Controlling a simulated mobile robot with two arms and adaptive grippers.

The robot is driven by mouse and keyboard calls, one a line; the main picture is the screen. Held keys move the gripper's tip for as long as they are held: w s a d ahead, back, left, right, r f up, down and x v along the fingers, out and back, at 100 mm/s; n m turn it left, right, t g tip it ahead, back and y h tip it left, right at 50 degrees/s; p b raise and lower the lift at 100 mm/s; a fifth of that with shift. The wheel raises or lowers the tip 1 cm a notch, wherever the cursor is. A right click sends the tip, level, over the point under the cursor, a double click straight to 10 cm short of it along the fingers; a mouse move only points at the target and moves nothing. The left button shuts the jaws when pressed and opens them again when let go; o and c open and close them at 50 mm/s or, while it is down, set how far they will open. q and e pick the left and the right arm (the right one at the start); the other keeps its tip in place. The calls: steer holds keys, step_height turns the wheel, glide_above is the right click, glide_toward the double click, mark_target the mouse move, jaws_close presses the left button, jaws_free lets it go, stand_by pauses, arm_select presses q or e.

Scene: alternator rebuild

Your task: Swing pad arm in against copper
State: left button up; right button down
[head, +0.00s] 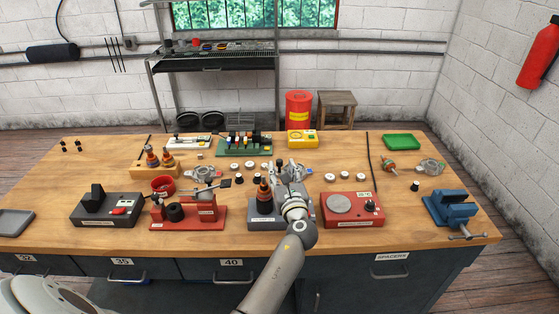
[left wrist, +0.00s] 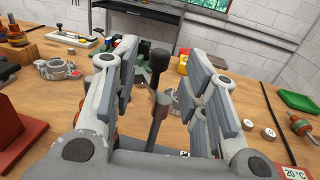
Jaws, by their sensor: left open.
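A grey fixture (head: 256,223) stands at the front middle of the bench. A dark rotor with copper-coloured bands (head: 264,194) stands upright on it. My left gripper (head: 287,172) is over the fixture's right rear, just right of the rotor. In the left wrist view the left gripper (left wrist: 165,90) is open, fingers wide apart. A grey post with a black knob (left wrist: 160,58), perhaps the pad arm, shows between the fingers; I cannot tell whether they touch it. The pad arm's contact with the copper is hidden in the head view. My right gripper is not in view.
A red fixture (head: 208,218) with a lever stands left of the grey one. A red hot-plate box (head: 345,221) is close on its right. A blue vise (head: 452,208) is at the right edge. Several white round pieces lie behind.

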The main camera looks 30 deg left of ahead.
mark_target(280, 165)
arm_select(q)
steer(key=shift+x, duration=2.35)
steer(key=shift+s, duration=0.1)
steer(key=shift+c, duration=0.2)
jaws_close()
